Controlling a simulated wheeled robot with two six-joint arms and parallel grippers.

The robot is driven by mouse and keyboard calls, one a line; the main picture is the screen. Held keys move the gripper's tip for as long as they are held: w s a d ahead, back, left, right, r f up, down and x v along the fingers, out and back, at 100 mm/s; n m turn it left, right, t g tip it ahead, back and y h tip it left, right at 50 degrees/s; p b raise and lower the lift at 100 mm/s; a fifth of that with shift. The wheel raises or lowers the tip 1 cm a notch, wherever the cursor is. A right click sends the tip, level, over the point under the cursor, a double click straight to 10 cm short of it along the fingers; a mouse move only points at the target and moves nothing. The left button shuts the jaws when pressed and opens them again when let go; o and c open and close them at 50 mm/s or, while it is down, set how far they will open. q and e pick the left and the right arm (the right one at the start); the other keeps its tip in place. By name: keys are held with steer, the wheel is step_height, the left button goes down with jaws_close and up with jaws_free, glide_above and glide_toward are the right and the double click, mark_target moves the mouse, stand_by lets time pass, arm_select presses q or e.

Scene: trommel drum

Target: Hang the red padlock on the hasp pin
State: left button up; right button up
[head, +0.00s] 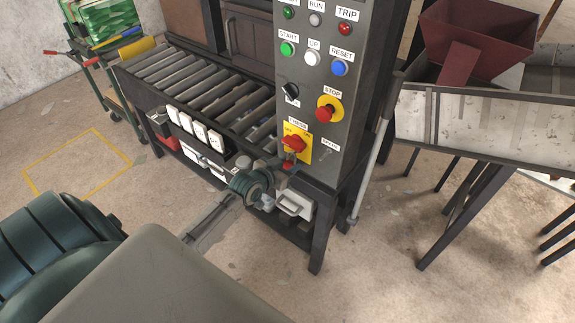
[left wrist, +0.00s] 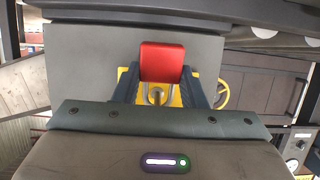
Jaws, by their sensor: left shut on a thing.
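The red padlock (left wrist: 162,62) shows in the left wrist view between the two dark fingers of my left gripper (left wrist: 160,90), which is shut on it. A metal shackle or pin (left wrist: 157,95) shows just below its body; I cannot tell which. Behind it lies a yellow plate (left wrist: 176,98). In the head view, my left gripper (head: 283,170) is at the lower part of the grey control panel, just below the yellow plate (head: 303,152) with a red rotary switch (head: 294,142). A small red patch (head: 288,163) there appears to be the padlock. The hasp pin is not clearly distinguishable. My right gripper is out of view.
The control panel (head: 338,75) carries buttons and a red stop button (head: 324,113). A roller conveyor (head: 205,80) stands left of it. A light grey box (head: 295,203) sits below the panel. A chute (head: 490,125) stands at right. The front floor is clear.

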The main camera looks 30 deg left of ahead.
arm_select(q)
steer(key=o, duration=1.1)
steer(key=d+v, duration=0.1)
steer(key=v, duration=1)
steer(key=s+a+f+n+g+y, duration=0.15)
steer(key=s+f, duration=0.25)
steer(key=f, duration=0.7)
steer(key=s+a+f+g+y, duration=0.1)
steer(key=s+a+f+g, duration=0.3)
steer(key=f, duration=0.7)
steer(key=s+a+f+g+y, duration=0.1)
steer(key=s+f, duration=0.4)
steer(key=f, duration=0.6)
steer(key=s+d+f+g, duration=0.2)
steer(key=s+f, duration=0.4)
steer(key=s, duration=0.3)
steer(key=s+d+f+g+h, duration=0.1)
steer(key=s+d+f, duration=0.4)
steer(key=s, duration=0.5)
steer(key=s+d+f+m+g, duration=0.1)
steer(key=s+d+f+g, duration=0.2)
steer(key=s+f, duration=0.5)
steer(key=shift+s+d+h, duration=0.25)
steer(key=shift+s+d, duration=0.45)
